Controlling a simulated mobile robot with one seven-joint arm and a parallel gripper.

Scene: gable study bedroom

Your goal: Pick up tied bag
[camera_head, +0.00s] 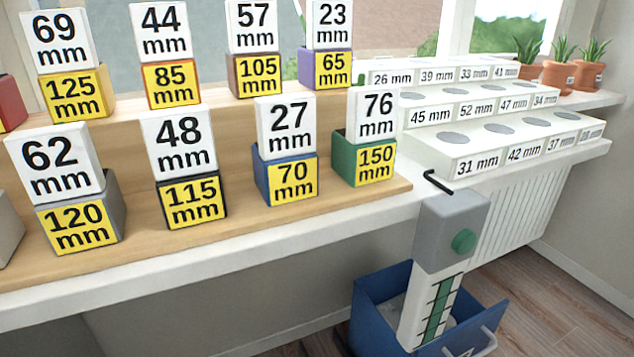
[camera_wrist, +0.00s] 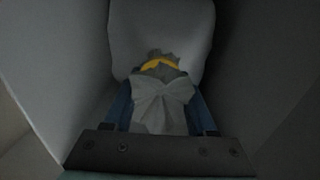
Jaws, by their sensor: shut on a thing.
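The tied bag (camera_wrist: 160,35) fills the upper middle of the wrist view. It is pale grey, with a yellow tie (camera_wrist: 158,65) round its neck and a gathered, fanned top (camera_wrist: 160,100) toward the camera. My gripper (camera_wrist: 160,85) is shut on the bag around its gathered neck; the fingertips themselves are mostly hidden by the gathered top. In the head view my arm reaches down into a blue bin (camera_head: 376,288) on the floor. A little of the pale bag (camera_head: 396,304) shows inside the bin beside my arm. The gripper is hidden there.
A sill ledge (camera_head: 210,258) runs above and behind the bin, with several number-labelled boxes (camera_head: 186,200) on it. White stepped racks (camera_head: 470,142) stand at the right, with potted plants (camera_head: 560,76) beyond. The bin's front has a handle (camera_head: 478,345). Wooden floor (camera_head: 550,300) is clear to its right.

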